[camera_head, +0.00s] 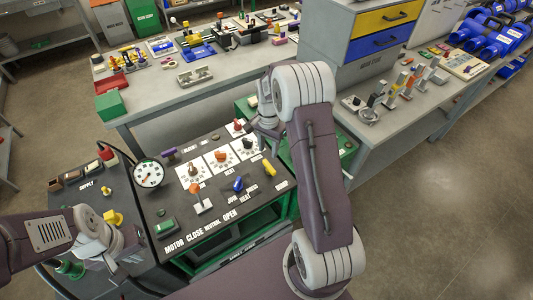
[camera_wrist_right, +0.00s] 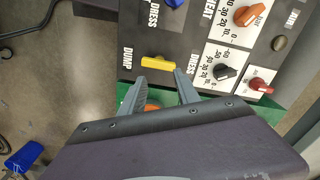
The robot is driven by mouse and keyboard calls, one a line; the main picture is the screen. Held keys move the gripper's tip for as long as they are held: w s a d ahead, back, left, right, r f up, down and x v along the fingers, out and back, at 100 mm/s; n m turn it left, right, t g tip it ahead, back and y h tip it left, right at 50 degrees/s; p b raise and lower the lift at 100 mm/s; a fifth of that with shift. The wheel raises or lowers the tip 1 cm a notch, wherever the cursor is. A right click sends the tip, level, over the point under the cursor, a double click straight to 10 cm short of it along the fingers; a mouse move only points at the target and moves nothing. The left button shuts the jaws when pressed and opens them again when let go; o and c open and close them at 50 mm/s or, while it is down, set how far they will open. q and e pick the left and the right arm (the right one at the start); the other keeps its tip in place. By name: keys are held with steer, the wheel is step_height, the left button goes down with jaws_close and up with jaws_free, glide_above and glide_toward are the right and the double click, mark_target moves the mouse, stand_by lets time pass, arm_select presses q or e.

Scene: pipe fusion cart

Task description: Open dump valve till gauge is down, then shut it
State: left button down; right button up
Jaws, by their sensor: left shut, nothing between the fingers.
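The yellow dump valve handle (camera_wrist_right: 158,63), beside the DUMP label, lies crosswise in the right wrist view. My right gripper (camera_wrist_right: 158,80) is open, its fingertips just short of the handle and not closed on it. My left gripper (camera_head: 122,260) is shut and empty near the panel's front left corner.
The panel also carries a blue lever (camera_head: 238,185), an orange knob (camera_head: 221,157) and a red-orange lever (camera_head: 200,200). A supply unit (camera_head: 85,180) stands left of it. Grey workbenches (camera_head: 165,95) with tools lie behind. The floor at right is clear.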

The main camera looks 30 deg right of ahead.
mark_target(269, 165)
steer(key=n+b, duration=0.1)
steer(key=n, duration=0.3)
steer(key=n+b, duration=0.1)
steer(key=n, duration=0.4)
steer(key=n+b, duration=0.1)
steer(key=n, duration=0.3)
steer(key=shift+s+d+f, duration=0.15)
steer(key=shift+f, duration=0.3)
step_height(269, 165, down, 8)
steer(key=shift+f, duration=0.1)
